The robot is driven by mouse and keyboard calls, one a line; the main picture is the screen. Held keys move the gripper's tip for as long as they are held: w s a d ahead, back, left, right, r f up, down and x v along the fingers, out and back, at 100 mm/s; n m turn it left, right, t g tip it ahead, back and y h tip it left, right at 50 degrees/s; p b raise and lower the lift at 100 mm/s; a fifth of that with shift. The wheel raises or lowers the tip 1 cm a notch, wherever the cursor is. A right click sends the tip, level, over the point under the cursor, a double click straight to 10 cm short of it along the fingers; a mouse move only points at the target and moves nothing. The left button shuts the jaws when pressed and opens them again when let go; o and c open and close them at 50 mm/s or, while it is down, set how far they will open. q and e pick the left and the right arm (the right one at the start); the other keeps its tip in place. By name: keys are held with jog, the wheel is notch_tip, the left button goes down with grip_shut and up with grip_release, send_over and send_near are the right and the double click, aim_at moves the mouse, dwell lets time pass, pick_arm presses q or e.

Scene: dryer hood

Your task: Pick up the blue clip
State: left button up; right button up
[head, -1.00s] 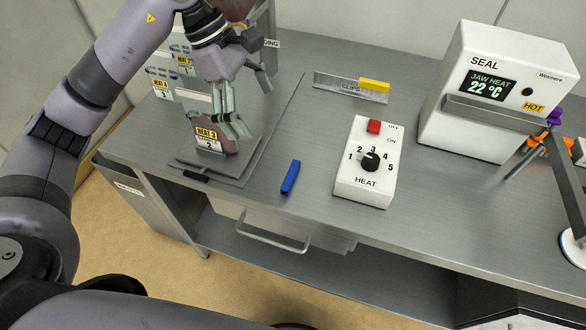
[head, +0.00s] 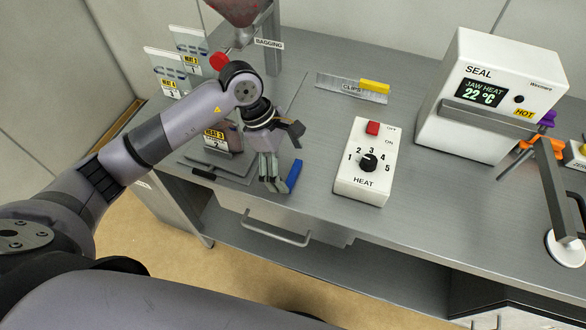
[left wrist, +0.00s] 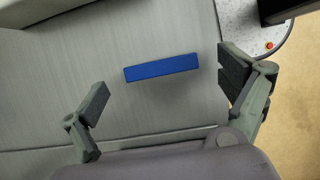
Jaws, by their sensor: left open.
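The blue clip (head: 293,175) lies flat on the grey bench near its front edge, left of the white heat control box. My left gripper (head: 270,178) is above the bench, just left of the clip in the head view. In the left wrist view the blue clip (left wrist: 161,68) lies between the spread fingers of the left gripper (left wrist: 165,95), a little beyond their tips. The gripper is open and empty. My right gripper does not show.
The heat box (head: 363,165) stands right of the clip. A yellow clip (head: 375,86) rests on the clips rack (head: 350,88) behind. The sealer (head: 490,95) stands at the right. A labelled bag (head: 215,140) stands on a plate (head: 225,170) just left of the gripper.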

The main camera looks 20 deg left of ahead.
aim_at(293, 175)
pick_arm(q)
jog(key=shift+x, duration=1.1)
jog(key=c, duration=0.9)
